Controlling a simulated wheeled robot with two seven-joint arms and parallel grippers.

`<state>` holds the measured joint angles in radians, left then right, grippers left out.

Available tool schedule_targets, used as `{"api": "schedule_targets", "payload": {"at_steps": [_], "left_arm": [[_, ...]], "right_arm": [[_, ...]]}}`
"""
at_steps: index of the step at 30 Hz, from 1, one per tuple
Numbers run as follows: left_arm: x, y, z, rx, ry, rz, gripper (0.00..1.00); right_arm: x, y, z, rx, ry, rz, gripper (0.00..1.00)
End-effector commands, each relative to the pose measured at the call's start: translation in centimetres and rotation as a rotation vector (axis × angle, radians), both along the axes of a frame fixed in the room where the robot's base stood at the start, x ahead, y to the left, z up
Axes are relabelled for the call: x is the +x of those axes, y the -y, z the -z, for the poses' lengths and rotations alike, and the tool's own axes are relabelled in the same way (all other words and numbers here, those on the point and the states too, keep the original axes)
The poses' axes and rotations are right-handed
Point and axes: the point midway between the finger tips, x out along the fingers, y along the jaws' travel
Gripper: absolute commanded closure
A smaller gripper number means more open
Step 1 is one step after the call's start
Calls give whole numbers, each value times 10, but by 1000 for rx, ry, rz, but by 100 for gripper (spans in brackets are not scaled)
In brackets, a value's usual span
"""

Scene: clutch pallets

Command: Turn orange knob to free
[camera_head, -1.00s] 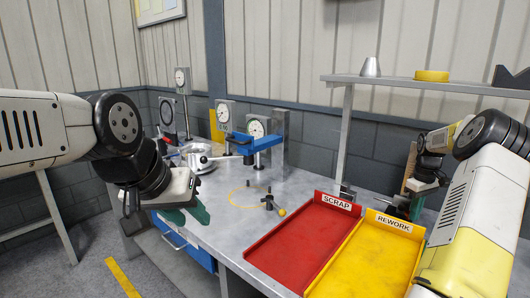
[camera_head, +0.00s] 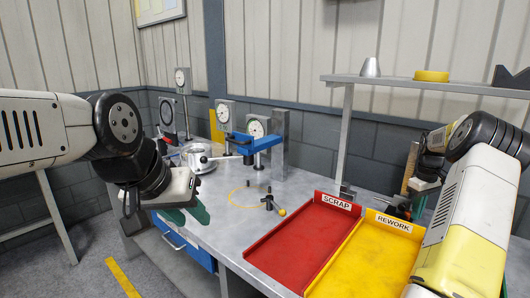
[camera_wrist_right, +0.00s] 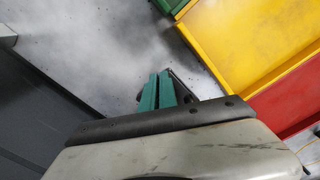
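A small yellow-orange ball knob (camera_head: 282,212) sits on the end of a short dark lever on the bench, left of the red tray, in the head view. A small orange-red patch (camera_head: 405,207) also shows beside my right gripper, behind the yellow tray; I cannot tell what it belongs to. My left gripper (camera_head: 187,214) hangs at the bench's front left edge, with green fingers apart and nothing visible between them. My right gripper (camera_wrist_right: 158,90) has its green fingers together above the grey bench in the right wrist view. A dark part (camera_wrist_right: 182,88) shows just beyond them, partly hidden.
A red SCRAP tray (camera_head: 300,241) and a yellow REWORK tray (camera_head: 370,262) lie at the bench front. Dial gauges and a blue arm fixture (camera_head: 255,142) stand at the back. A shelf (camera_head: 420,86) crosses above the right side.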

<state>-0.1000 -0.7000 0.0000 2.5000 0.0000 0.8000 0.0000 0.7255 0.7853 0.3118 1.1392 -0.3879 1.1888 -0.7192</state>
Motion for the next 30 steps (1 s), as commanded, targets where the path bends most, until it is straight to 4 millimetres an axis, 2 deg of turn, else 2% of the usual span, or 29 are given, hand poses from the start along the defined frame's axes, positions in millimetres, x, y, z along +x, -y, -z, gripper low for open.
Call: {"api": "schedule_targets", "payload": {"at_steps": [13, 24, 30], "left_arm": [[0, 0, 0, 0, 0, 0, 64], [0, 0, 0, 0, 0, 0, 64], [0, 0, 0, 0, 0, 0, 64]], "right_arm": [[-6, 3, -5, -2, 4, -2, 100], [-6, 3, -48, -2, 4, -2, 100], [-7, 3, -60, 0, 2, -1, 100]]}}
